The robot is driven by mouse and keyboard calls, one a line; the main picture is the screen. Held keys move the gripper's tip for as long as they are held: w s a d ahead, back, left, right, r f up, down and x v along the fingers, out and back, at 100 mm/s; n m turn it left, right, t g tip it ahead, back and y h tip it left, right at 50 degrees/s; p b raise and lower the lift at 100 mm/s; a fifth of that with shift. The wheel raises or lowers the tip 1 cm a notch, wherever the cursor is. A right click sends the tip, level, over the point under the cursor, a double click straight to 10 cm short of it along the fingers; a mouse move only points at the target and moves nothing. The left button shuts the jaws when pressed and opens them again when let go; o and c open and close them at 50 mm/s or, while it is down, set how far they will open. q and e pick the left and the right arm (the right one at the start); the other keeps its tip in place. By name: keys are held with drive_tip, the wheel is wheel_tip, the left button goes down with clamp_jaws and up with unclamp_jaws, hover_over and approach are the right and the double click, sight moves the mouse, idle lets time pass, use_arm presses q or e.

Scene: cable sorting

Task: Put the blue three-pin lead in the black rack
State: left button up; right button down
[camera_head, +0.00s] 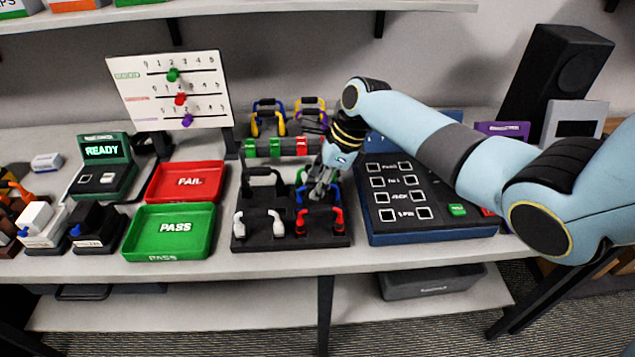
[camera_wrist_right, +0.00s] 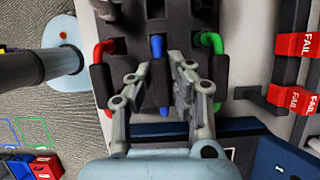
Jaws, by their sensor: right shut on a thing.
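The black rack (camera_head: 240,240) stands at the front middle of the bench, with white, red and black-bodied leads in it. My right gripper (camera_head: 318,192) points down over its right side. It is shut on the dark middle of the blue lead (camera_head: 300,192). In the right wrist view the blue lead (camera_wrist_right: 157,45) runs between the fingers (camera_wrist_right: 158,82), its blue ends showing above and below. It lies between a red lead (camera_wrist_right: 104,48) and a green lead (camera_wrist_right: 215,42). I cannot tell its pins, or whether it is fully seated. My left gripper is not in view.
Behind the rack is a holder with green and red tags (camera_head: 275,148) and more leads. A blue button panel (camera_head: 430,225) stands close on the right. The green PASS tray (camera_head: 165,250) and red FAIL tray (camera_head: 186,182) are on the left.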

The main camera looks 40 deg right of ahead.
drive_tip(key=c, duration=0.6)
unclamp_jaws()
wheel_tip(320, 180, up, 3)
drive_tip(key=p, duration=0.3)
drive_tip(key=shift+r, duration=2.5)
drive_tip(key=shift+s, duration=0.1)
